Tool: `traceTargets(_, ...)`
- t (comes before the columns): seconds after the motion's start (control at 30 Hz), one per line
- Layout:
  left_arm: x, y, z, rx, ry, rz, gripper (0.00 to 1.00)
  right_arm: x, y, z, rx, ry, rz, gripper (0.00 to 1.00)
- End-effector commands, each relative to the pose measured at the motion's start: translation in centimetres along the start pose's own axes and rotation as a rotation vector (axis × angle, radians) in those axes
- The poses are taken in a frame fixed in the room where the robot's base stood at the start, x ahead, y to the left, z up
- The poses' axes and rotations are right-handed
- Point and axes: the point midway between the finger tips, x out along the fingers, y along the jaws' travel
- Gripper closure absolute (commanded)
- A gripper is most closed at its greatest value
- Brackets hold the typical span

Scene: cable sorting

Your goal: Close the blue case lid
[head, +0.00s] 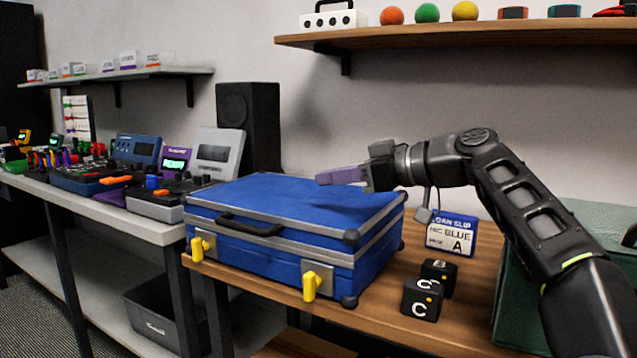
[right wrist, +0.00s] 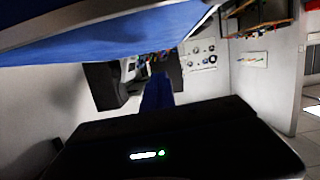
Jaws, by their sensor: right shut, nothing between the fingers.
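The blue case (head: 262,252) stands on the wooden table with a dark handle at its front. Its blue lid (head: 265,195) lies down over the base, with metal trim along the seam; I cannot tell whether a thin gap is left. Yellow latches (head: 311,284) sit at the front, on the left and right. My right gripper (head: 325,178) is shut and empty, its purple fingers over the right part of the lid; I cannot tell if they touch it. In the right wrist view the lid (right wrist: 110,38) fills the upper left, near the fingers (right wrist: 157,92). My left gripper is not in view.
Black lettered cubes (head: 421,299) and a loan slip card (head: 451,235) stand right of the case. A dark green case (head: 590,225) is at the far right. A bench with devices (head: 80,178) is on the left, a speaker (head: 249,128) behind. A shelf (head: 450,37) hangs above.

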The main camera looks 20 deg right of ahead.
Motion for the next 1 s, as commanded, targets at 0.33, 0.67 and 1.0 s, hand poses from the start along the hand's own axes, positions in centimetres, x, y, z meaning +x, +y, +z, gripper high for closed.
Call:
traceTargets(0.33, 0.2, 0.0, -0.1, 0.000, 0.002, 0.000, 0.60, -5.2, 0.1, -0.1, 0.000, 0.002, 0.003, 1.00)
traceTargets(0.67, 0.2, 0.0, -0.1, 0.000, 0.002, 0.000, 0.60, -5.4, 0.1, -0.1, 0.000, 0.003, 0.001, 1.00)
traceTargets(1.0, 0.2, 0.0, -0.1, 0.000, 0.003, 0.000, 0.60, -5.4, 0.1, -0.1, -0.001, 0.003, 0.001, 1.00)
